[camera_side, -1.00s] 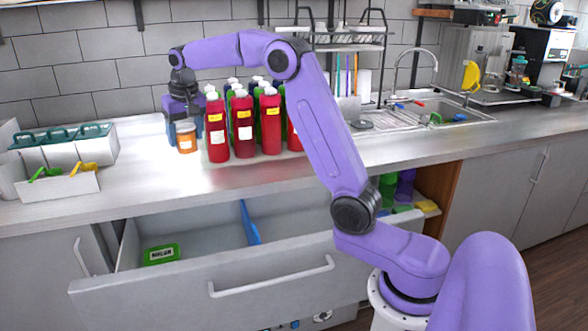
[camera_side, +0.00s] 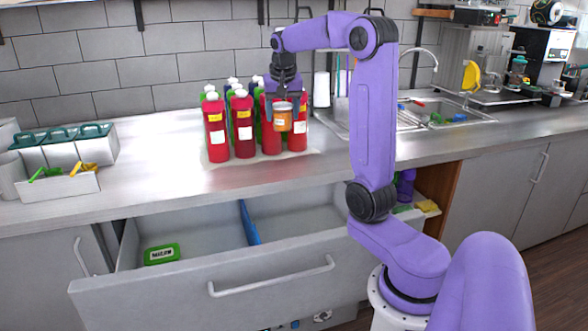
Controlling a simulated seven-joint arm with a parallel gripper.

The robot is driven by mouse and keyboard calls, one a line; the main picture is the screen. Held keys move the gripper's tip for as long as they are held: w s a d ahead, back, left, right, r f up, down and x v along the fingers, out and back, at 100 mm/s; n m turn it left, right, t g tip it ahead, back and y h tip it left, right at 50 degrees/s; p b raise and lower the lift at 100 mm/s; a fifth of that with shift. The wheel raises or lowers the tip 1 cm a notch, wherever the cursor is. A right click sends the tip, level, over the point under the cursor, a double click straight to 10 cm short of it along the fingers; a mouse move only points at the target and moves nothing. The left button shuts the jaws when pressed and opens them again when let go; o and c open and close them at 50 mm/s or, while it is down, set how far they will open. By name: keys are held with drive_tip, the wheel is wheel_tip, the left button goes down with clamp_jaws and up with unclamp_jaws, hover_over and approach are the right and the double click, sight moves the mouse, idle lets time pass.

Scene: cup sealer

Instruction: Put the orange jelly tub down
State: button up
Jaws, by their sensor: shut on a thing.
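The orange jelly tub (camera_side: 283,121) is a small orange jar with a white label. My gripper (camera_side: 283,108) is shut on it from above and points down. The tub is in front of the right-hand red bottles in the picture and hides part of them. It appears held up off the counter, its base well above the bottles' bases. The far side of the tub is hidden.
Several red bottles (camera_side: 217,138) stand in a group on a mat, with green and blue ones behind. The counter (camera_side: 150,160) left of them is clear. White bins (camera_side: 62,153) stand far left. The drawer (camera_side: 205,235) below is open, holding a green box (camera_side: 161,254).

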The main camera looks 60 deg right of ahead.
drive_tip(key=s+d+m, duration=0.2)
drive_tip(key=s+d, duration=0.2)
drive_tip(key=s, duration=0.4)
drive_tip(key=w+d+f, duration=0.2)
drive_tip(key=w+f, duration=0.1)
drive_tip(key=f, duration=0.2)
drive_tip(key=w+d+f, duration=0.3)
drive_tip(key=w+f, duration=0.1)
drive_tip(key=f, duration=0.1)
drive_tip(key=w+d+f, duration=0.3)
drive_tip(key=f, duration=0.1)
drive_tip(key=shift+w+d+f, duration=0.15)
drive_tip(key=shift+d+f, duration=0.05)
drive_tip(key=shift+f, duration=0.2)
drive_tip(key=shift+w+d+f+g+h, duration=0.25)
drive_tip(key=shift+w+f+g+h, duration=0.1)
drive_tip(key=shift+f, duration=1.65)
drive_tip(key=shift+f, duration=0.1)
drive_tip(key=o, duration=1.1)
drive_tip(key=shift+o, duration=0.2)
